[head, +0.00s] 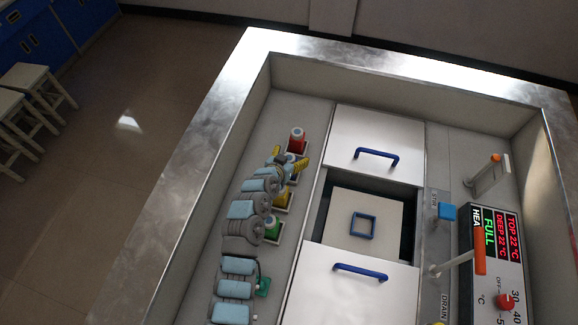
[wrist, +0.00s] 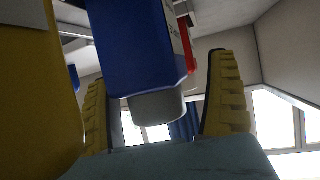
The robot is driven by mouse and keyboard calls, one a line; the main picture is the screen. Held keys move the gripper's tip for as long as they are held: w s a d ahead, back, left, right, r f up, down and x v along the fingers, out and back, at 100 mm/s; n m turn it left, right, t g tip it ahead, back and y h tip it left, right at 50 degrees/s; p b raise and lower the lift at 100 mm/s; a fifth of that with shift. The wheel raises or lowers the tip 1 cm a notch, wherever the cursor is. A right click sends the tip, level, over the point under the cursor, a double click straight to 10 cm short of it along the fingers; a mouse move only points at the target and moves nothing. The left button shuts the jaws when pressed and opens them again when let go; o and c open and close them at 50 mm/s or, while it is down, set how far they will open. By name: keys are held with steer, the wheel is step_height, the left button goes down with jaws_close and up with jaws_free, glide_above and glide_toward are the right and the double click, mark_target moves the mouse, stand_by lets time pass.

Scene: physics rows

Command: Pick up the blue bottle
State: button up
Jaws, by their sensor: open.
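The blue bottle (wrist: 135,50) fills the upper middle of the wrist view, with its grey-white cap (wrist: 156,106) pointing down in the picture. My gripper (wrist: 165,115) is open, with one yellow ridged finger on each side of the bottle. A gap shows between the cap and each finger; I cannot tell whether a finger touches the bottle's body. In the head view my gripper (head: 288,160) is at the bottle row, between the red bottle (head: 297,140) and the yellow bottle (head: 284,198). There my gripper and arm mostly hide the blue bottle.
A yellow bottle (wrist: 30,100) stands close at the left of the wrist view, and red (wrist: 186,44) shows behind the blue bottle. A green bottle (head: 273,229) is further along the row. White panels with blue handles (head: 376,155) and a control panel (head: 497,260) lie to the right.

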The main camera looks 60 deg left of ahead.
steer(key=shift+w+a+f, duration=0.1)
steer(key=shift+w+f, duration=0.05)
steer(key=c, duration=1.5)
steer(key=shift+o, duration=0.2)
